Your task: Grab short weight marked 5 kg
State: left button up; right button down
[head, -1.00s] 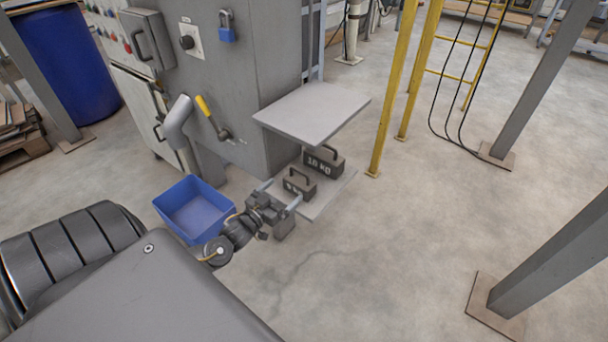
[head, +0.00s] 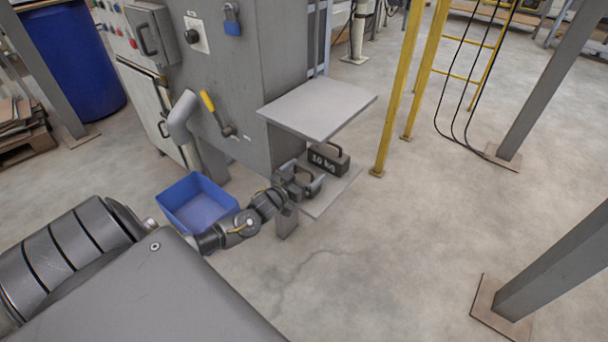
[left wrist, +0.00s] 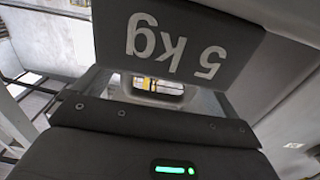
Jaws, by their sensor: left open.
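The 5 kg weight (left wrist: 180,40) is a dark block with white lettering, upside down at the top of the left wrist view. Its handle (left wrist: 155,87) shows below the lettering, in front of my left gripper's body. In the head view this weight is mostly hidden by my left gripper (head: 303,182), which is at the lower shelf (head: 325,200). The gripper is open, with its fingers close to the handle; I cannot tell whether they touch it. My right gripper is not in view.
A dark 10 kg weight (head: 328,158) stands just behind on the same shelf. A grey upper shelf (head: 318,108) overhangs it. A blue bin (head: 197,205) stands left of my gripper. A yellow post (head: 398,90) rises to the right. Floor in front is clear.

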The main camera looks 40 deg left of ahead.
aim_at(303, 167)
pick_arm(q)
jog(key=shift+c, duration=0.4)
jog(key=c, duration=1.2)
jog(key=shift+r, duration=0.1)
jog(key=shift+c, duration=0.8)
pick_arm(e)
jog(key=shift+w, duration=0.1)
